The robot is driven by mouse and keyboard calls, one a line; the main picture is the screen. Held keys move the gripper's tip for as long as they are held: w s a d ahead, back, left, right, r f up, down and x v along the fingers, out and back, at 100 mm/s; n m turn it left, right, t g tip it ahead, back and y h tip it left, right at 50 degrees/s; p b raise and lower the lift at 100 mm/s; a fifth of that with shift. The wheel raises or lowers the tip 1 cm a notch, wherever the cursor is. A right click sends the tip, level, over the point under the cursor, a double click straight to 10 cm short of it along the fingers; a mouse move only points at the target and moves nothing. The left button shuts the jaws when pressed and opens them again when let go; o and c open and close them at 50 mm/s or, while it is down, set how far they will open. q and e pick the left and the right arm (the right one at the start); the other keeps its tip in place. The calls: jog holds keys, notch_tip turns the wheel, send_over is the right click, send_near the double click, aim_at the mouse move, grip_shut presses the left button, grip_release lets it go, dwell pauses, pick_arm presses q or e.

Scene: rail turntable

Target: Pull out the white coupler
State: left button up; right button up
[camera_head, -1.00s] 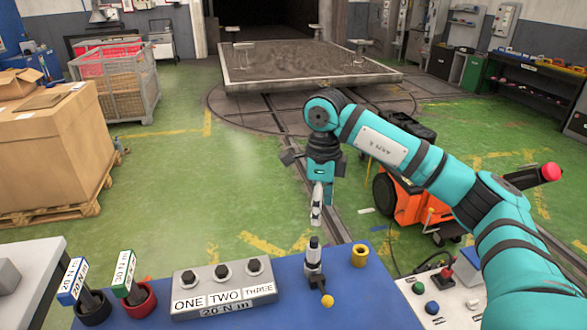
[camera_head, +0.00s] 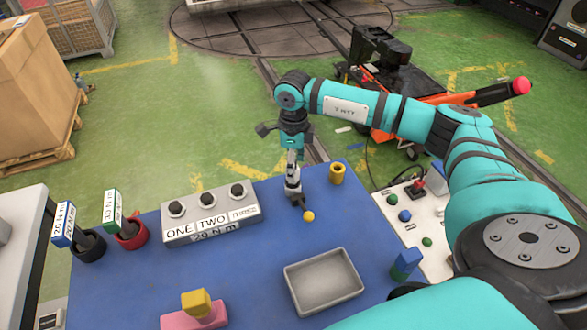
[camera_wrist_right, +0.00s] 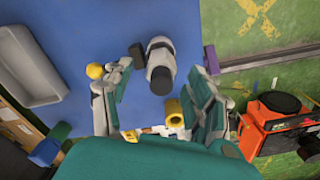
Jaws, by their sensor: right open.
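The white coupler (camera_head: 293,184) stands upright on the blue table, with a dark collar and a yellow ball (camera_head: 308,216) at its base. It also shows in the right wrist view (camera_wrist_right: 160,60). My right gripper (camera_head: 291,160) points down just above the coupler's top and hides part of it. In the right wrist view my right gripper (camera_wrist_right: 158,95) has its fingers spread, with the coupler visible beyond the gap and nothing held. Whether a finger touches the coupler cannot be told. My left gripper is not in view.
A grey tray (camera_head: 325,284) lies nearer on the blue table (camera_head: 150,285). A grey block (camera_head: 212,213) labelled ONE, TWO, THREE stands left of the coupler, a yellow ring (camera_head: 337,173) right. Two tools stand in black (camera_head: 90,245) and red (camera_head: 131,236) holders. A button panel (camera_head: 412,214) is at right.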

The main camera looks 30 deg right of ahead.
jog(key=shift+f, duration=1.9)
jog(key=shift+c, duration=0.4)
jog(key=shift+w, duration=0.1)
grip_shut()
